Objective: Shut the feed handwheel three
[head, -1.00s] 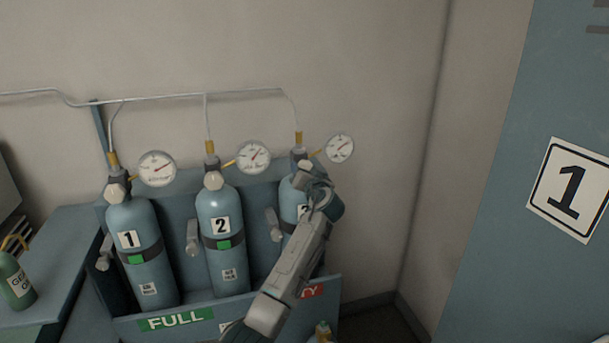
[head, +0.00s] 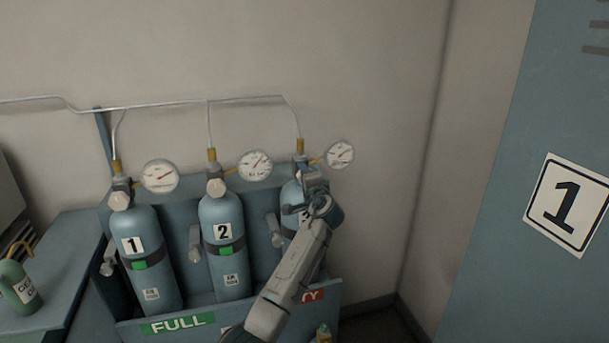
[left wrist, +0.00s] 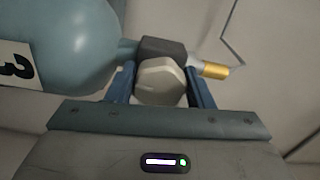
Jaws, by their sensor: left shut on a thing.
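Cylinder three (head: 291,194) stands at the right end of the row, partly hidden behind my left arm; it also shows in the left wrist view (left wrist: 75,45) with its number on the side. Its handwheel (left wrist: 160,82) is a pale faceted knob in front of the dark valve block (left wrist: 163,49). My left gripper (left wrist: 162,88) has a blue finger on each side of the handwheel and is shut on it. In the head view my left gripper (head: 313,183) covers the handwheel. My right gripper is not in view.
Cylinders one (head: 144,260) and two (head: 223,250) stand to the left in the blue rack (head: 200,325). Gauges hang by each valve; the third gauge (head: 340,155) is right of my gripper. A blue panel (head: 520,110) fills the right.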

